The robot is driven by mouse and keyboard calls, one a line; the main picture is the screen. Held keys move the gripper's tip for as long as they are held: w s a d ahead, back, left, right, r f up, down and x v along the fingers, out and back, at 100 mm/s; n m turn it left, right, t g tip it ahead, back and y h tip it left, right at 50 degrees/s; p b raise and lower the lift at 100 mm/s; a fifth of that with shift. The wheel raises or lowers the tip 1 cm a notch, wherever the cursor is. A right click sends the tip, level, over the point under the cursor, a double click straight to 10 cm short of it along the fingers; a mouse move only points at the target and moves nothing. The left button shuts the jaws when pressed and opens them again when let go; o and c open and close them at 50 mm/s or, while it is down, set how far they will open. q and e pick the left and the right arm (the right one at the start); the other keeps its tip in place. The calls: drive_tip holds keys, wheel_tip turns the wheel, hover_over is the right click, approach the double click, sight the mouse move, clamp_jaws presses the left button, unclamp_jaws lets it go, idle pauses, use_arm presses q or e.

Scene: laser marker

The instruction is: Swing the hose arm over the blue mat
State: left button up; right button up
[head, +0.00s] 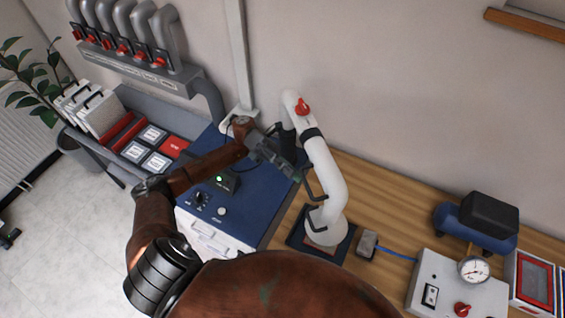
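The hose arm (325,170) is a white jointed tube with a red knob on its upper bend and dark bands and handles. It rises from the back and comes down to a wide white hood (325,228), which sits over a dark square plate on the wooden bench. The blue mat (257,212) is the broad blue surface left of the hood. My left gripper (295,174) reaches over the mat, its fingers close to the left side of the white tube. Whether they touch it or are closed cannot be told. My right gripper is not in view.
A small black box with a green light (222,183) and knobs sit on the blue surface. A grey box (367,243) with a blue cable, a gauge panel (455,290) and a blue compressor (475,225) stand to the right.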

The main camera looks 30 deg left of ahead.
use_arm(q)
drive_tip(key=v, duration=0.5)
drive_tip(key=shift+a, duration=0.1)
idle(0.3)
